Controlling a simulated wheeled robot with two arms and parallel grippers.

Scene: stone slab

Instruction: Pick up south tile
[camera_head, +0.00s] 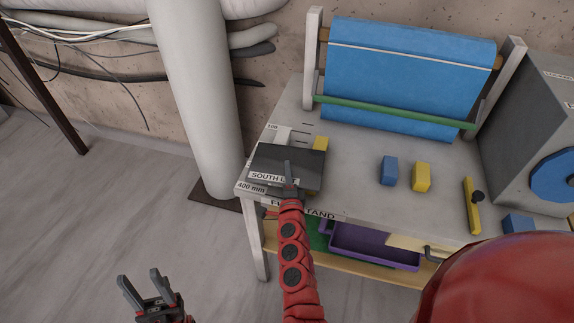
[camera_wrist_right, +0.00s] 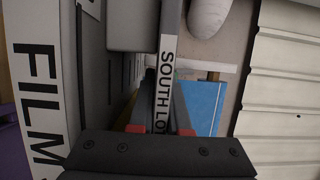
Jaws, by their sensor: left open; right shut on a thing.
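The south tile (camera_head: 268,157) is a dark flat slab with a white front label that reads "SOUTH LOT", partly covered by my gripper. It is at the left end of the grey stand. My right gripper (camera_head: 289,185) is shut on its front edge. In the right wrist view the labelled edge of the south tile (camera_wrist_right: 166,70) runs between the fingers of my right gripper (camera_wrist_right: 160,118). I cannot tell whether the tile touches the stand top. My left gripper (camera_head: 143,284) is open and empty, low at the left over the floor.
The grey stand (camera_head: 350,198) also carries a yellow block (camera_head: 321,143) just behind the tile, a blue block (camera_head: 389,170) and another yellow block (camera_head: 422,176). A blue roll (camera_head: 410,75) stands behind. A purple tray (camera_head: 375,245) sits below. A thick pipe (camera_head: 195,90) rises at left.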

